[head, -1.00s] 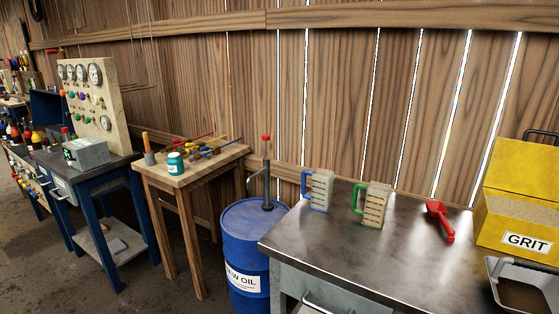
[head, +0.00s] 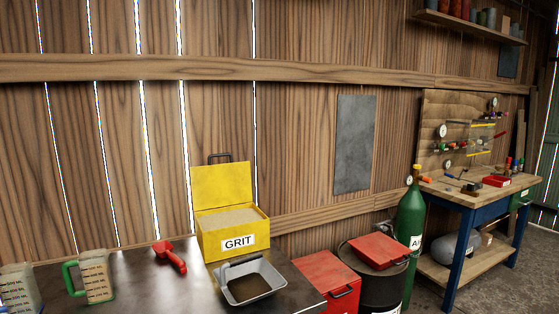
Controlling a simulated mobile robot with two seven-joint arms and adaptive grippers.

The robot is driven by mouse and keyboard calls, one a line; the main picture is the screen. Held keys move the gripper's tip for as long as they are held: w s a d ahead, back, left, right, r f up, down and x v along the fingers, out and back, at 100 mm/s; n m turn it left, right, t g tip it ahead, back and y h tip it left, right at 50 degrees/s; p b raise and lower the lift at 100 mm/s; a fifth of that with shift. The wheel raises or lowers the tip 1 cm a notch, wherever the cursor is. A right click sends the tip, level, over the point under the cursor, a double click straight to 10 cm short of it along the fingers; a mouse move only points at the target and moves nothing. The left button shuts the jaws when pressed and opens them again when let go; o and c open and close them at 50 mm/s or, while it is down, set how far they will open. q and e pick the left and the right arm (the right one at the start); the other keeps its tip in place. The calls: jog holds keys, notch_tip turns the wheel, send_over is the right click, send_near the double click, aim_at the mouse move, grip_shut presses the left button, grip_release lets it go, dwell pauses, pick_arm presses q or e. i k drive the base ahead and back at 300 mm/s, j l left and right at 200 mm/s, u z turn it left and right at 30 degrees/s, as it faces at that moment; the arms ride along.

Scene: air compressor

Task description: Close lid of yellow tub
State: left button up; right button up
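The yellow tub (head: 237,240) with a GRIT label stands on the dark metal bench, near its back edge. Its yellow lid (head: 223,187) is open, standing up at the back with a dark handle on its top edge. Pale grit (head: 232,219) fills the tub. Neither of my grippers shows in the head view.
A grey tray (head: 249,281) sits just in front of the tub. A red scoop (head: 170,256) and a green-handled measuring jug (head: 96,277) are to its left. Right of the bench are a red box (head: 327,278), a dark drum (head: 378,280) and a green cylinder (head: 411,220).

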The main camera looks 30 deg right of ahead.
aim_at(218, 186)
jog(key=z, duration=0.7)
jog(key=i+l, duration=0.25)
jog(key=l, duration=0.25)
jog(key=i+l, duration=0.25)
jog(key=l, duration=0.2)
jog(key=i+l, duration=0.3)
jog(key=l, duration=0.2)
jog(key=i+l+z, duration=0.1)
jog(key=i+l, duration=0.15)
jog(key=l, duration=0.2)
jog(key=i+l, duration=0.25)
jog(key=l, duration=0.2)
jog(key=i+l, duration=0.3)
jog(key=l, duration=0.15)
